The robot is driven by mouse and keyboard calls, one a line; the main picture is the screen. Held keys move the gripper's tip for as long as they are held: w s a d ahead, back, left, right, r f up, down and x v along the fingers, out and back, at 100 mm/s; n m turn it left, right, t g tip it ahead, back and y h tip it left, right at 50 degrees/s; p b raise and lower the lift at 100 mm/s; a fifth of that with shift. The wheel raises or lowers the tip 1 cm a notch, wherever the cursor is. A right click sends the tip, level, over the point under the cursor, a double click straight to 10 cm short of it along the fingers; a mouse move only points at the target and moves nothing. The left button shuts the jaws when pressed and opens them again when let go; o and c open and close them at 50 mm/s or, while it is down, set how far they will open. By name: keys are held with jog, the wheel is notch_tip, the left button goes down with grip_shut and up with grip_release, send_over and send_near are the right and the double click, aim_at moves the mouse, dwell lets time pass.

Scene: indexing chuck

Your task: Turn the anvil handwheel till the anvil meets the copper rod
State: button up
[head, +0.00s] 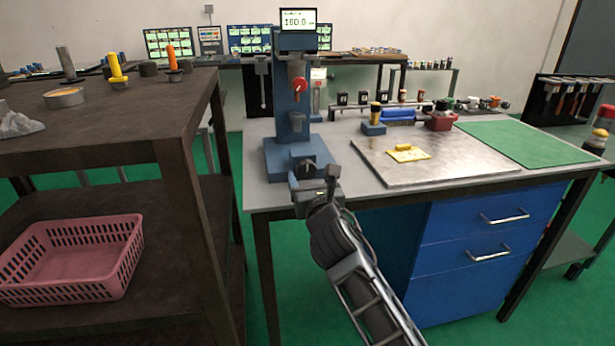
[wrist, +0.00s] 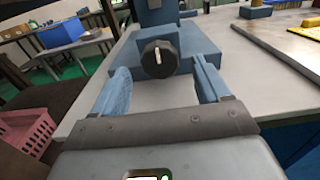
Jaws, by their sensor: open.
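The blue bench machine (head: 290,110) stands at the left end of the grey workbench, with a lit display (head: 297,20) on top. A dark round knob with a white mark, apparently the anvil handwheel (wrist: 158,58), is on the front of its base. My gripper (head: 314,186) is at the front of this base; in the wrist view my gripper (wrist: 160,80) is open and empty. Its two fingers point toward the knob, which appears between and just beyond the tips. No contact is visible. I cannot clearly pick out the copper rod or the anvil face.
A metal plate (head: 450,168) with a yellow block (head: 408,153) lies right of the machine, then a green mat (head: 525,143). Blue drawers (head: 480,235) are below. A brown shelf (head: 110,130) with a pink basket (head: 75,260) stands close on the left.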

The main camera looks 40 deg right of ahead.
aim_at(306, 168)
jog(key=shift+x, duration=1.2)
jog(key=c, duration=1)
jog(key=shift+c, duration=0.2)
jog(key=shift+m, duration=0.3)
